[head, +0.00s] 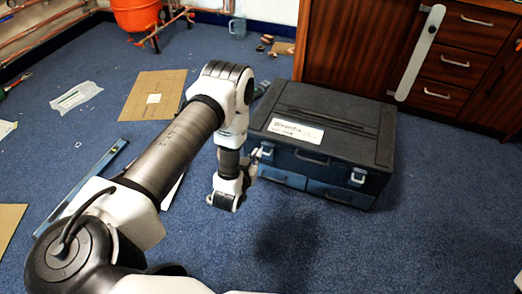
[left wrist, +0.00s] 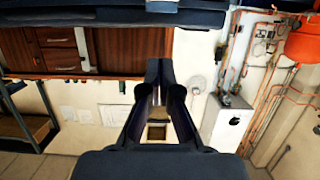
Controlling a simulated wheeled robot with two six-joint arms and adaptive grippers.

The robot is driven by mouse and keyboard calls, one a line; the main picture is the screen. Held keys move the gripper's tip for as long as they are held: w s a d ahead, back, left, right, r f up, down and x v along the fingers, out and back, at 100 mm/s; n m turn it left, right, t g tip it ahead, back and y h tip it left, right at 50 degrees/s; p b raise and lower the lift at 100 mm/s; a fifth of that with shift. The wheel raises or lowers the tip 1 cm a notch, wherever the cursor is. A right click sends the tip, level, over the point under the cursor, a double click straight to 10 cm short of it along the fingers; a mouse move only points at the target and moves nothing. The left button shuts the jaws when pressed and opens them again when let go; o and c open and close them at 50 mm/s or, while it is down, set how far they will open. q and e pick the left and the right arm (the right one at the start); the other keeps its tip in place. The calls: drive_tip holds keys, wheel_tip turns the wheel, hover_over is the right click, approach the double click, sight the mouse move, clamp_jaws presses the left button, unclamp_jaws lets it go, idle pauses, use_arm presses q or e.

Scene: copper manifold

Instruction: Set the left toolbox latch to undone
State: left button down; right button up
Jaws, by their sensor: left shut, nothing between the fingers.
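The toolbox (head: 322,123), dark with a white label on its lid and blue drawers below, stands on the carpet with its lid down. Its left latch (head: 267,150) is a small pale piece on the front, partly crowded by my gripper; I cannot tell whether it is done up. The right latch (head: 357,176) shows clearly. My left gripper (head: 255,157) is shut and empty, close by the left latch; contact cannot be told. In the left wrist view the shut fingers (left wrist: 160,70) point up toward a dark edge across the top. My right gripper is not in view.
A wooden cabinet (head: 350,45) with drawers stands behind the toolbox, with a pale bar (head: 420,52) against it. Cardboard (head: 153,95) and a blue level (head: 95,170) lie on the floor at left. Carpet in front of the toolbox is clear.

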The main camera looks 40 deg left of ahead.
sight(268, 146)
use_arm(q)
drive_tip(key=b+x, duration=0.1)
drive_tip(key=x, duration=0.2)
drive_tip(key=b+x, duration=0.2)
drive_tip(key=x, duration=0.1)
drive_tip(key=f+b+x, duration=0.1)
drive_tip(key=b+x, duration=0.1)
drive_tip(key=x, duration=0.1)
drive_tip(key=shift+w+f, duration=0.1)
drive_tip(key=shift+w, duration=0.15)
drive_tip(key=shift+s+d+f+b, duration=0.2)
drive_tip(key=shift+s+f+b, duration=0.45)
drive_tip(key=shift+s+f, duration=0.45)
drive_tip(key=shift+f, duration=0.1)
drive_tip(key=shift+d, duration=0.1)
